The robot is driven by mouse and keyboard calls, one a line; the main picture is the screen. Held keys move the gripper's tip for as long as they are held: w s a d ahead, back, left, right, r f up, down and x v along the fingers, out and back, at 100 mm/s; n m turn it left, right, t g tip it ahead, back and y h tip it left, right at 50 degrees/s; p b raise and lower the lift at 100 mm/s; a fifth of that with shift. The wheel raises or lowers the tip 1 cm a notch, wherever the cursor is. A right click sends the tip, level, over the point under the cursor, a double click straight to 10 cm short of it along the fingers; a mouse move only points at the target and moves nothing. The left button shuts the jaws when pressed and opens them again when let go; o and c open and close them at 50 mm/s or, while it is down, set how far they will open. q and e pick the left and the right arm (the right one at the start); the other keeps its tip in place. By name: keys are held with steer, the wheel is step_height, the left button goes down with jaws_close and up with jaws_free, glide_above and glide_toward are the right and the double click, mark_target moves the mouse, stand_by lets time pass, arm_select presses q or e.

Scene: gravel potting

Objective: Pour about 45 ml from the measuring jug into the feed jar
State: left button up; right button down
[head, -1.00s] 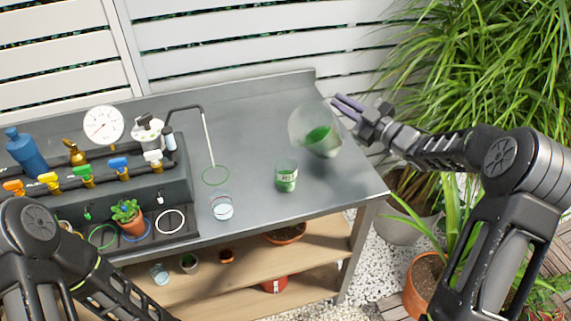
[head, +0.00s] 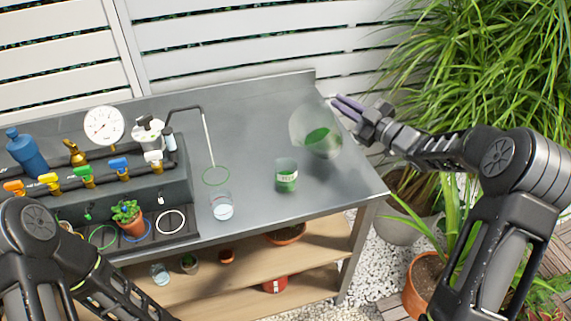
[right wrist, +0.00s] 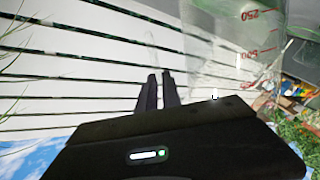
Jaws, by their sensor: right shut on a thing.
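The measuring jug (head: 308,116) is clear, with green liquid low inside, and is tilted in the air above the right part of the bench. My right gripper (head: 347,104) is at its upper right and is shut on it. In the right wrist view the jug (right wrist: 240,45) shows red scale marks, and the fingers (right wrist: 160,92) are close together beside it; the grip point is unclear. The feed jar (head: 286,178), clear with green liquid and a label, stands upright on the bench below and left of the jug. I see no stream between them. My left gripper is out of view.
A clear beaker (head: 221,206) stands left of the jar, near a green ring (head: 215,176) under a thin spout. A valve rack with a gauge (head: 103,125) fills the bench's left. The bench's (head: 255,125) back middle is clear. Plants stand at the right.

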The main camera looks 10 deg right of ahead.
steer(key=w+d+f+m+p, duration=0.2)
steer(key=w+d+f+m, duration=0.1)
steer(key=d+f+m, duration=0.2)
steer(key=shift+w+f+m, duration=0.15)
steer(key=shift+f+m, duration=0.4)
steer(key=shift+m, duration=0.45)
stand_by(0.9)
